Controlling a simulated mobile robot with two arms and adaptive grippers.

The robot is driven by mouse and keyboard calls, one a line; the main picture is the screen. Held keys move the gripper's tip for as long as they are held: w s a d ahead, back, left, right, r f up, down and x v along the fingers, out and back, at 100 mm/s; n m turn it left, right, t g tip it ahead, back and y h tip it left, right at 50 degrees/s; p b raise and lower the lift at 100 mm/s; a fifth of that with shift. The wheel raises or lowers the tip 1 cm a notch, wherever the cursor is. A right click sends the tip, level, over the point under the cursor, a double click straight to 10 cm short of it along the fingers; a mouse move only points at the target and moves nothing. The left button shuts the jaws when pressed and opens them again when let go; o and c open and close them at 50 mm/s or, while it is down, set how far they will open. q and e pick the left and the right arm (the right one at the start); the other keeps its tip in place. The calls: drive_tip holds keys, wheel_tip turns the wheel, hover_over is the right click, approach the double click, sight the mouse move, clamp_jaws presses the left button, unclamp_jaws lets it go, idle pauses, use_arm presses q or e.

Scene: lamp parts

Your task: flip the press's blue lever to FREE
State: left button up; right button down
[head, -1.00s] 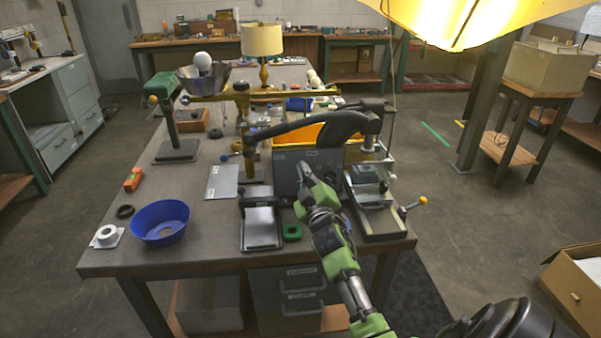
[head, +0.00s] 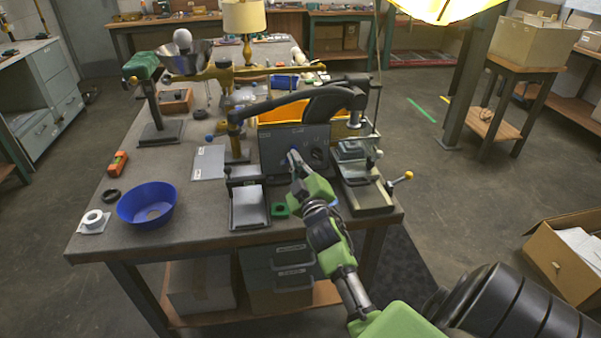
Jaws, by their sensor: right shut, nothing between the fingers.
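The press has a long black arm (head: 290,107) over an upright grey panel (head: 280,142) with small labels and a dark round knob (head: 318,157). My right gripper (head: 293,160) is shut and empty, with its fingertips at the front of the panel, left of the knob. A small bluish bit shows at the fingertips. It may be the blue lever, but the gripper mostly covers it, so I cannot tell its position or whether I touch it. The labels are too small to read. My left gripper is out of view.
A blue bowl (head: 147,205), a white ring part (head: 93,219) and an orange level (head: 118,163) lie on the table's left. A blue ball knob (head: 210,137) sits by the brass post. A yellow-knobbed handle (head: 400,180) sticks out at right. A green block (head: 280,209) lies in front.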

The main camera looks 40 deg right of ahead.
drive_tip(key=v, duration=0.7)
drive_tip(key=shift+s, duration=0.1)
idle(0.4)
